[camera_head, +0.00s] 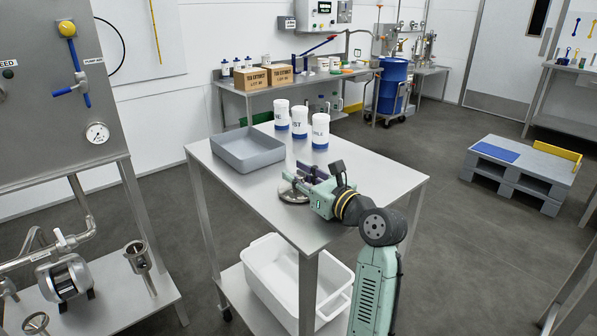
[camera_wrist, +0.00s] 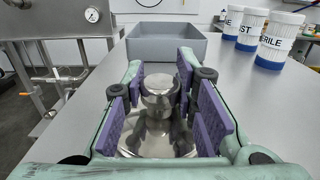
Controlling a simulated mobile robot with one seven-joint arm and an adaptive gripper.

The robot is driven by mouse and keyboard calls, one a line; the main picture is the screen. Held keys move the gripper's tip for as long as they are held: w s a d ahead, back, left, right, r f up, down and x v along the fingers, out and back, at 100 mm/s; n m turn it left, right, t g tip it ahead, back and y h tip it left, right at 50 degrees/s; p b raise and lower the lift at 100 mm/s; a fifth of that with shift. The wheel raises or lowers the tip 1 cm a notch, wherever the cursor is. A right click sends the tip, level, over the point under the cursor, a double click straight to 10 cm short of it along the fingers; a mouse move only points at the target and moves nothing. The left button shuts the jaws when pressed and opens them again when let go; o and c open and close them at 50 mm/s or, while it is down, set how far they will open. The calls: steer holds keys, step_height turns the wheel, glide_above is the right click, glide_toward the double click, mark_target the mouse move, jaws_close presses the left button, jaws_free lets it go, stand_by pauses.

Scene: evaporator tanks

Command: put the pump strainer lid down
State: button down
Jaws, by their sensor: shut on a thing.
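The pump strainer lid (camera_head: 292,194) is a shiny round metal disc, low over the steel table top, left of my gripper (camera_head: 312,180). In the wrist view the lid (camera_wrist: 150,146) has a rounded metal knob (camera_wrist: 159,84) standing up from it. The purple pads of my gripper (camera_wrist: 160,95) are on both sides of this knob, shut on it. The lid looks level. I cannot tell whether its underside touches the table.
The steel table (camera_head: 340,222) carries a grey tray (camera_head: 248,151) on the left and three white tubs with blue bases (camera_head: 300,123) at the back. Bare table lies around the lid. A white bin (camera_head: 272,262) stands on the lower shelf. A pump (camera_head: 66,280) stands at lower left.

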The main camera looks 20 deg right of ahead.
steer(key=c, duration=1.3)
jaws_free()
steer(key=shift+f, duration=0.3)
